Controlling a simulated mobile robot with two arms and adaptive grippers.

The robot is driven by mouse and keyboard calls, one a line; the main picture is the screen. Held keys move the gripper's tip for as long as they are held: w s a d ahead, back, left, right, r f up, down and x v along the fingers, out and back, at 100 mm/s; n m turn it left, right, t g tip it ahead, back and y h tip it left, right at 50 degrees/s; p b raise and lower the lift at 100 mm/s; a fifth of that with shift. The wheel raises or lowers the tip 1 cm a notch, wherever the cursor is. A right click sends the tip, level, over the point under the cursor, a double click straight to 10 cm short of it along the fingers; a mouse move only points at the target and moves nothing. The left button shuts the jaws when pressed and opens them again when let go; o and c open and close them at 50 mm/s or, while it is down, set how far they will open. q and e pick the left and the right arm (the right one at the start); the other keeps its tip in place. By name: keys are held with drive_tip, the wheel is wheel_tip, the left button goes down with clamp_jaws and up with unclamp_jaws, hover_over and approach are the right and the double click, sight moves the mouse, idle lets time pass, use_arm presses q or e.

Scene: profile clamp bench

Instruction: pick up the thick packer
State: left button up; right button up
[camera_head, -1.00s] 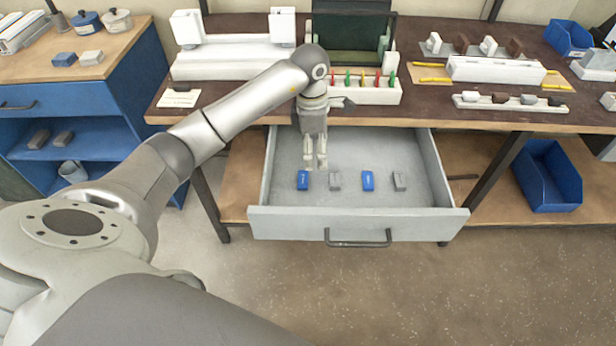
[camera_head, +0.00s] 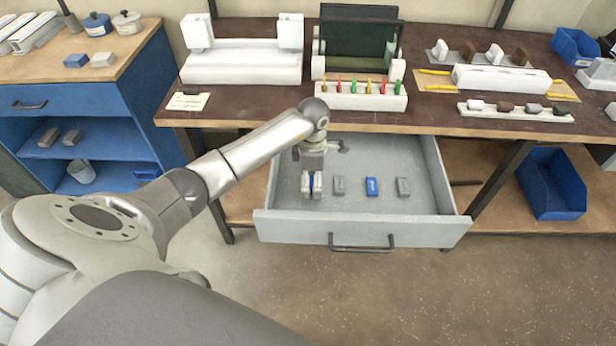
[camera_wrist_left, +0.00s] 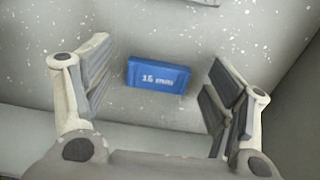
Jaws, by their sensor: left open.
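The open drawer holds blue and grey packer blocks in a row. The leftmost blue block (camera_head: 311,180) lies between the fingers of my left gripper (camera_head: 311,187) in the head view. The same block (camera_wrist_left: 158,75) shows in the left wrist view, with a printed label that seems to read 16 mm. My left gripper (camera_wrist_left: 160,88) is open, with one finger on each side of the block and gaps to both. A second blue block (camera_head: 372,187) lies further right. I cannot tell by sight which block is the thick packer. My right gripper is not in view.
Grey blocks (camera_head: 339,186) and (camera_head: 403,187) lie in the same row. The drawer's front wall (camera_head: 365,232) and side walls enclose the gripper. The bench edge (camera_head: 400,126) overhangs the drawer's back. A tray of coloured pegs (camera_head: 360,96) stands above it.

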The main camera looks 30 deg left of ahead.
use_arm(q)
drive_tip(key=shift+f, duration=0.15)
drive_tip(key=shift+c, duration=0.2)
drive_tip(key=c, duration=0.8)
